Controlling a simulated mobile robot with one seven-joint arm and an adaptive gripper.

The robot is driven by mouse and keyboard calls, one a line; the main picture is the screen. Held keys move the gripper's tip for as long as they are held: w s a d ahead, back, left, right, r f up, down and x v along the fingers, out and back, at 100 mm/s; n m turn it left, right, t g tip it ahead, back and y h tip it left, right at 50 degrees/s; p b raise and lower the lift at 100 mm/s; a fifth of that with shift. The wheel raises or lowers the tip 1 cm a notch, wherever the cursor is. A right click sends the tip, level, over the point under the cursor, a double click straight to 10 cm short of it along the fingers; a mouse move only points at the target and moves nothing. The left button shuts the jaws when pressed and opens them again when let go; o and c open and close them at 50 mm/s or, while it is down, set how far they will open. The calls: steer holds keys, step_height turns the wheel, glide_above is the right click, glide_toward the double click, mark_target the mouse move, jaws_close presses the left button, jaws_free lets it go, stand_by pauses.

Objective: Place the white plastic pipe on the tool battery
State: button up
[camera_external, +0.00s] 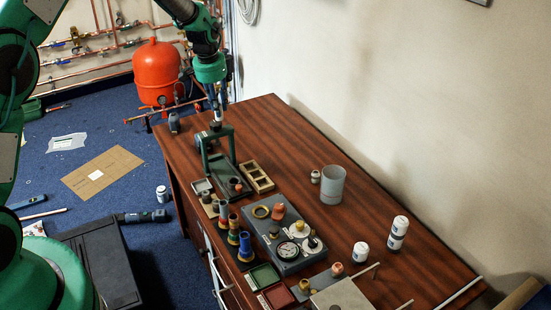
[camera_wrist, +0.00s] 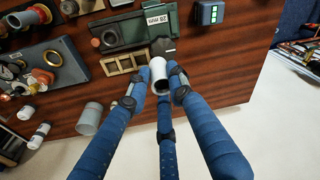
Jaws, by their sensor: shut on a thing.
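The white plastic pipe (camera_wrist: 158,70) is a short white tube between the fingertips of my gripper (camera_wrist: 159,84) in the wrist view. My gripper is shut on it, with its blue fingers around the tube's sides. In the external view my gripper (camera_external: 216,108) is above the far left part of the wooden table, over the green press stand. The tool battery (camera_wrist: 209,13) is a dark block with small green lights, near the top of the wrist view, right of the pipe and apart from it. A dark block at the table's far left corner (camera_external: 174,122) appears to be the same battery.
The green stand (camera_external: 220,170) is close below my gripper. The table's far right part is clear.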

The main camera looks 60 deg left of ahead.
steer(key=s+a+n+p, duration=0.25)
steer(key=s+a, duration=0.25)
steer(key=s, duration=0.8)
step_height(320, 180, down, 11)
steer(key=shift+b, duration=0.4)
steer(key=w+a, duration=0.3)
steer(key=w+a+f, duration=0.1)
steer(key=w+a, duration=0.7)
steer(key=shift+a+f, duration=0.15)
steer(key=shift+f, duration=0.05)
steer(key=shift+f+b, duration=0.3)
steer(key=shift+f, duration=1.45)
steer(key=shift+f, duration=0.1)
